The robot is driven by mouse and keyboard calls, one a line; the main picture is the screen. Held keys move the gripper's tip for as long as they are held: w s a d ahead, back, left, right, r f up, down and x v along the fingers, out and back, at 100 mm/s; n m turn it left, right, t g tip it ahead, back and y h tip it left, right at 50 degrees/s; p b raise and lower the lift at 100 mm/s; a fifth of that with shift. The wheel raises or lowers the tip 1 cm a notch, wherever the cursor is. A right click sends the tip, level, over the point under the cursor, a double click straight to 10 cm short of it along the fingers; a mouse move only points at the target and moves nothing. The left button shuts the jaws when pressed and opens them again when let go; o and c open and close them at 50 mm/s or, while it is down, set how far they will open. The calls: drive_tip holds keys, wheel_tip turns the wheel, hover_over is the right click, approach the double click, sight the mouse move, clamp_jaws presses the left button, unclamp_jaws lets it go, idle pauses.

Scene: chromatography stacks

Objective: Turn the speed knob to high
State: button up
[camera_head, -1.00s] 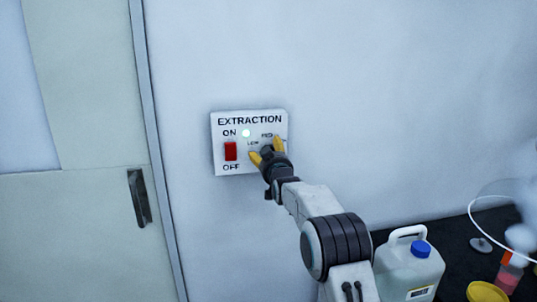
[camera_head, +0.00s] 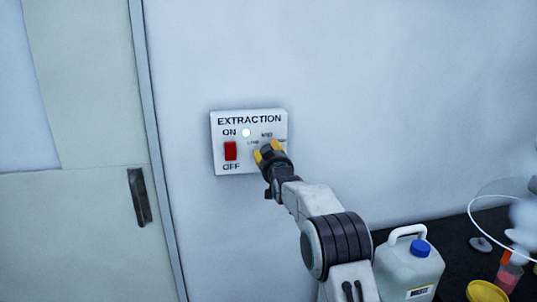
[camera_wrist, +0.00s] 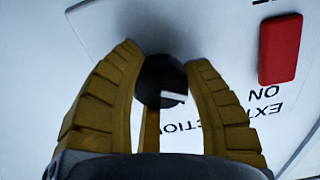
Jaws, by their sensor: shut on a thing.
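The speed knob (camera_wrist: 157,72) is a dark round dial on the white EXTRACTION panel (camera_head: 222,118). In the wrist view it sits between my yellow fingers, with a white mark toward its lower right there. My gripper (camera_head: 267,151) is shut on the knob, one finger on each side; it also shows in the wrist view (camera_wrist: 166,75). In the head view the gripper mostly hides the knob. Small LOW and MED labels show beside it, and the label at the right is partly covered. I cannot tell which label the mark points to.
A door with a dark handle (camera_head: 139,197) is at left. A white jug (camera_head: 408,270) with a blue cap stands on the dark bench at lower right.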

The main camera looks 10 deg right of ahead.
drive_tip(key=shift+f, duration=0.2)
drive_tip(key=shift+f+m+b, duration=0.15)
drive_tip(key=shift+m+b, duration=0.5)
drive_tip(key=shift+m, duration=0.05)
drive_tip(key=m+b, duration=0.2)
drive_tip(key=m, duration=0.1)
drive_tip(key=shift+a, duration=0.1)
drive_tip(key=m+b, duration=0.1)
drive_tip(key=m, duration=0.3)
drive_tip(key=shift+b, duration=0.3)
drive_tip(key=m+b, duration=0.1)
drive_tip(key=m, duration=0.2)
drive_tip(key=shift+m, duration=0.3)
drive_tip(key=m, duration=0.6)
drive_tip(key=shift+a+r+b, duration=0.1)
drive_tip(key=shift+r+b, duration=0.2)
drive_tip(key=shift+b, duration=0.05)
drive_tip(key=m, duration=0.4)
drive_tip(key=shift+r+m, duration=0.15)
drive_tip(key=shift+m, duration=0.15)
drive_tip(key=shift+r+m, duration=0.1)
drive_tip(key=shift+m, duration=0.5)
drive_tip(key=shift+r, duration=0.1)
